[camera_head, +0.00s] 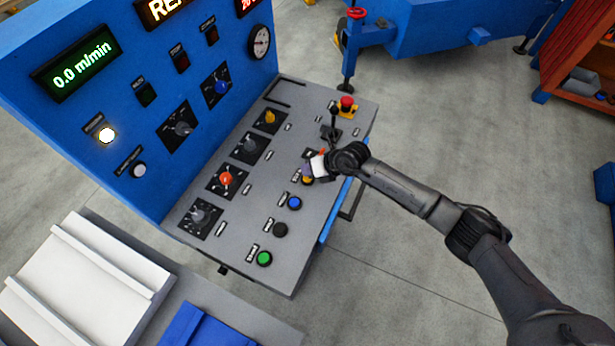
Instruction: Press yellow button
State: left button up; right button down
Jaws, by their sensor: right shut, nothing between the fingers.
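The yellow button (307,181) is in the row along the right side of the sloping grey console panel (252,207), just past the blue button. Only a small part of it shows. My right gripper (311,171) is shut and empty. Its fingertips are right at the yellow button and cover most of it. I cannot tell whether they touch it. My left gripper is not in view.
The same row has a blue button (295,202), a black button (280,229) and a green button (264,258). A joystick (333,122) and a red emergency stop (347,102) stand beyond the gripper. Rotary knobs, one orange (226,179), line the panel's left.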

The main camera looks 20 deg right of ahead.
jog(key=shift+f, duration=0.1)
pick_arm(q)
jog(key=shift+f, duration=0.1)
pick_arm(e)
jog(key=shift+f, duration=0.3)
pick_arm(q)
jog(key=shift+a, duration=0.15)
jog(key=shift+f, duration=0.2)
pick_arm(e)
jog(key=shift+f, duration=0.5)
dwell(0.5)
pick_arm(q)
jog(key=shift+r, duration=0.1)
pick_arm(e)
jog(key=shift+r, duration=0.1)
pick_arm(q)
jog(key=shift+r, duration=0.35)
pick_arm(e)
jog(key=shift+r, duration=0.3)
pick_arm(q)
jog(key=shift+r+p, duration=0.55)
jog(key=shift+p, duration=0.15)
pick_arm(e)
jog(key=shift+r, duration=0.5)
